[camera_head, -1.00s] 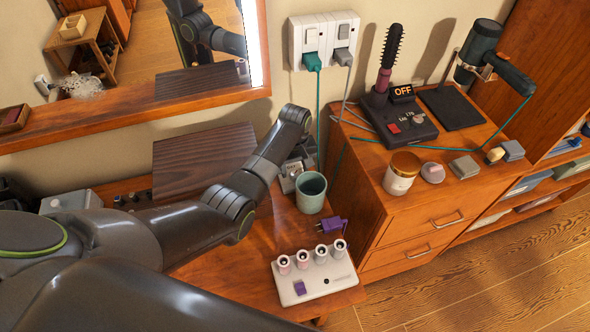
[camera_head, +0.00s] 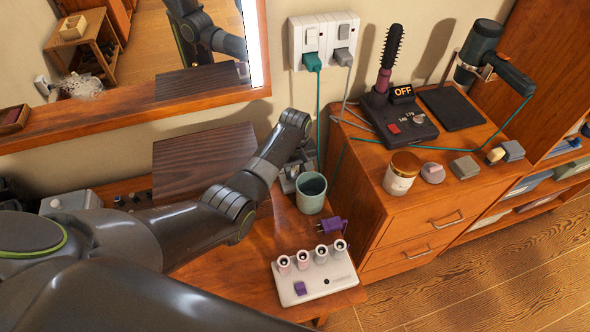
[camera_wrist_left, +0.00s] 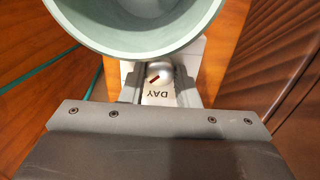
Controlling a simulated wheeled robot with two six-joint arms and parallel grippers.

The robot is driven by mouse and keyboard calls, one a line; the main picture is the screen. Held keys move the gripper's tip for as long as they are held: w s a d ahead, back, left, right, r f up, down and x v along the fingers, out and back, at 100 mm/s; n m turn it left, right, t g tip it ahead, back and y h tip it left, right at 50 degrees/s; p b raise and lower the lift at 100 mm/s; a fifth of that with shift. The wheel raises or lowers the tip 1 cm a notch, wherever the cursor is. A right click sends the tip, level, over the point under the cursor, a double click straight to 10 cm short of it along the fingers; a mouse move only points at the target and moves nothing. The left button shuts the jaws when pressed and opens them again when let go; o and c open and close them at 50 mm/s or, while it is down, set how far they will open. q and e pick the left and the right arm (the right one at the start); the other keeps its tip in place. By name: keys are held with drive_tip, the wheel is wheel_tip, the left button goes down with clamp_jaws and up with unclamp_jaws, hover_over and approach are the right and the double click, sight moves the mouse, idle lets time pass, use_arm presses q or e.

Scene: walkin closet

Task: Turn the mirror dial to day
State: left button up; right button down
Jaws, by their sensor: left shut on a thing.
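The mirror dial (camera_wrist_left: 163,73) is a small silver knob with a red mark, seen in the left wrist view between my left fingers. The mark lies at a slant. The word DAY (camera_wrist_left: 158,95) appears upside down on the white surface just below the knob. My left gripper (camera_wrist_left: 160,80) is shut on the knob. In the head view my left gripper (camera_head: 297,174) is low at the table, behind the green cup (camera_head: 311,196), and the dial cannot be made out there. My right gripper is not in view.
The green cup (camera_wrist_left: 140,45) stands close beside my left fingers. A purple plug (camera_head: 331,225) and a white box with several sockets (camera_head: 316,275) are in front of it. The lit mirror (camera_head: 150,45) hangs behind. A drawer cabinet (camera_head: 410,225) stands at the right.

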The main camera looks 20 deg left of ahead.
use_arm(q)
drive_tip(key=shift+r+n+p, duration=0.15)
drive_tip(key=shift+n+p, duration=0.6)
drive_tip(key=shift+n, duration=0.15)
drive_tip(key=shift+n+p, duration=0.65)
drive_tip(key=shift+n, duration=0.55)
drive_tip(key=n+p, duration=0.1)
drive_tip(key=n, duration=0.2)
drive_tip(key=shift+n, duration=0.3)
drive_tip(key=shift+n+p, duration=0.3)
drive_tip(key=shift+n, duration=0.2)
drive_tip(key=o, duration=1)
drive_tip(key=shift+c, duration=0.2)
